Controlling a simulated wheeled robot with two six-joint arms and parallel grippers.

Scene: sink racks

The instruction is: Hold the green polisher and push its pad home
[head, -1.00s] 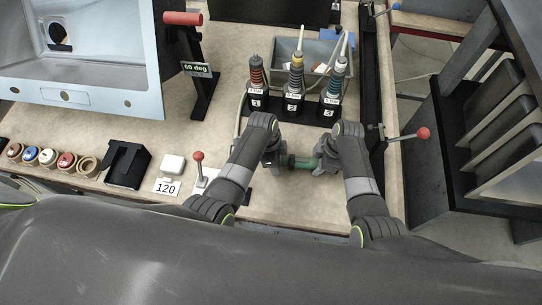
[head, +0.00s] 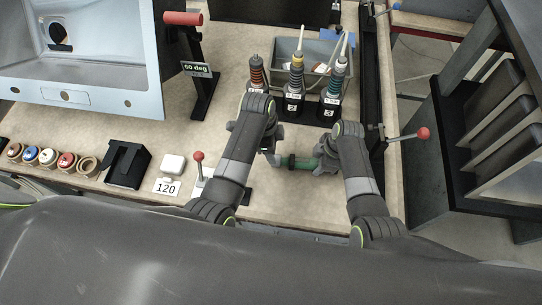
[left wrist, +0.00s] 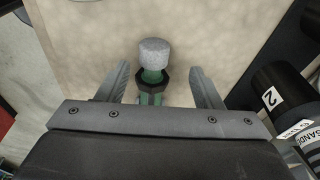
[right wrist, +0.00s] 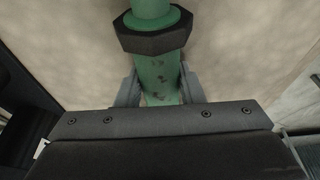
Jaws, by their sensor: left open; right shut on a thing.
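The green polisher (head: 303,164) lies level above the bench, with a dark hex collar around it. My right gripper (head: 324,158) is shut on its green body, which also shows between the fingers in the right wrist view (right wrist: 158,80). The grey round pad (left wrist: 155,52) sits on the polisher's far end in the left wrist view, beyond the dark collar (right wrist: 155,32). My left gripper (left wrist: 158,85) is open, its two fingers apart on either side of the polisher's line. In the head view, my left arm partly covers the pad end.
Three numbered bottle tools (head: 294,85) stand in black holders just behind the grippers, with a grey bin (head: 318,50) beyond. A red-knobbed lever (head: 198,158) stands left, another (head: 422,133) right. Bare bench (head: 290,205) lies in front.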

